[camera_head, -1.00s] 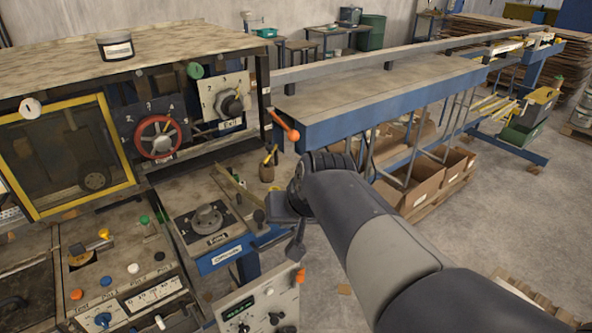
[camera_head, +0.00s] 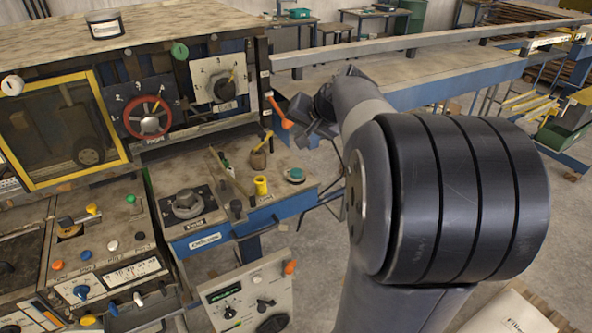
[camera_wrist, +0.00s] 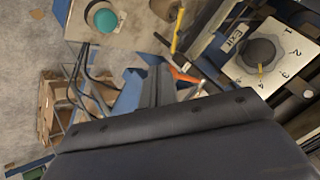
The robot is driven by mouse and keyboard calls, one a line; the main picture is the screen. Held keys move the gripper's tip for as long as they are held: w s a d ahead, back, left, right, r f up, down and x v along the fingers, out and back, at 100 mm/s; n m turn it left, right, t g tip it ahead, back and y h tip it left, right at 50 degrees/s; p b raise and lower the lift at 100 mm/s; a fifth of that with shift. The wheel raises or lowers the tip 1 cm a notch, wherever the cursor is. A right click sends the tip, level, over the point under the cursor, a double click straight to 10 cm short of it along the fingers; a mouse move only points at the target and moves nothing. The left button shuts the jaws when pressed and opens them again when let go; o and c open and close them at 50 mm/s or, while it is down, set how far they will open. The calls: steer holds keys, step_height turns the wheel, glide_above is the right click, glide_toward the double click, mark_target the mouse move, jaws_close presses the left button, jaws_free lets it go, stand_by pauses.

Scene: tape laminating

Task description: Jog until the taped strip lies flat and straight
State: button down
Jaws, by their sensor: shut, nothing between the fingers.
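I cannot make out a taped strip in either view. The laminating machine carries a red handwheel (camera_head: 149,117) and a white dial plate (camera_head: 217,86) with a dark knob; the plate reads "Exit" in the wrist view (camera_wrist: 284,42). An orange-tipped lever (camera_head: 283,117) sticks out from the machine's right corner. My gripper (camera_head: 304,128) is shut and empty, just right of this lever in the head view. In the wrist view, my gripper (camera_wrist: 158,84) points toward the area beside the orange lever tip (camera_wrist: 185,76). I cannot tell whether they touch.
A control box (camera_head: 247,299) stands in front. A long blue-edged table (camera_head: 430,80) extends behind my arm. Open floor lies to the right.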

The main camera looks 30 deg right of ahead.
mark_target(299, 174)
step_height(299, 174, down, 9)
steer(key=b, duration=0.7)
stand_by(1.9)
steer(key=shift+f+b, duration=0.35)
steer(key=shift+b, duration=0.05)
